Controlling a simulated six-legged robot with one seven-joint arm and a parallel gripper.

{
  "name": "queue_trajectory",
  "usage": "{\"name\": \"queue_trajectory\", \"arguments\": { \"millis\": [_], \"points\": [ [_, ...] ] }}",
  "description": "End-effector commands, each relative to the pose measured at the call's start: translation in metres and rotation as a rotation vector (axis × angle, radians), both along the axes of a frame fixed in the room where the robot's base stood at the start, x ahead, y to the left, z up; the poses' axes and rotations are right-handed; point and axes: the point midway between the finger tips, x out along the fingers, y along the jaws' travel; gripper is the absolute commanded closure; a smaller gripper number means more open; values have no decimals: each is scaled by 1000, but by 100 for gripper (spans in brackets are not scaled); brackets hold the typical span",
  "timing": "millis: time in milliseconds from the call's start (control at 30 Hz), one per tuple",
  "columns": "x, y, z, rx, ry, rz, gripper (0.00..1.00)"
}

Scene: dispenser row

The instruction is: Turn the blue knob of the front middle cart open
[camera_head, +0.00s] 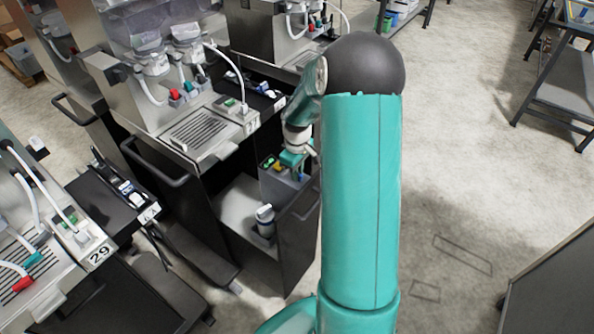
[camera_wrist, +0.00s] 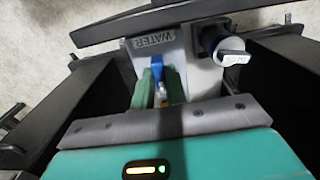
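The blue knob (camera_wrist: 155,63) shows in the wrist view on a pale panel below a "WATER" label (camera_wrist: 153,38). My gripper (camera_wrist: 158,86) has its two green fingers apart, one on each side of the knob's near end. I cannot see clear contact between fingers and knob. In the head view my gripper (camera_head: 294,159) is down at the open side of the middle cart (camera_head: 285,235), behind my teal arm link.
A white-handled valve (camera_wrist: 231,57) stands right of the knob and also shows in the head view (camera_head: 264,213). A dark bar (camera_wrist: 165,17) crosses beyond the panel, with dark cart walls on both sides. Cart 29 (camera_head: 99,255) stands front left. Floor at right is mostly clear.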

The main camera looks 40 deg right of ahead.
Motion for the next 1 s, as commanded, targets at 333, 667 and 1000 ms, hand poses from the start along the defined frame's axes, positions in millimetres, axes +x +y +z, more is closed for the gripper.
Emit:
{"name": "queue_trajectory", "arguments": {
  "millis": [333,667,1000],
  "points": [
    [1,0,1,-1,-1,1,65],
    [1,0,33,-4,-5,1,65],
    [1,0,107,-3,-5,1,65]
  ]
}}
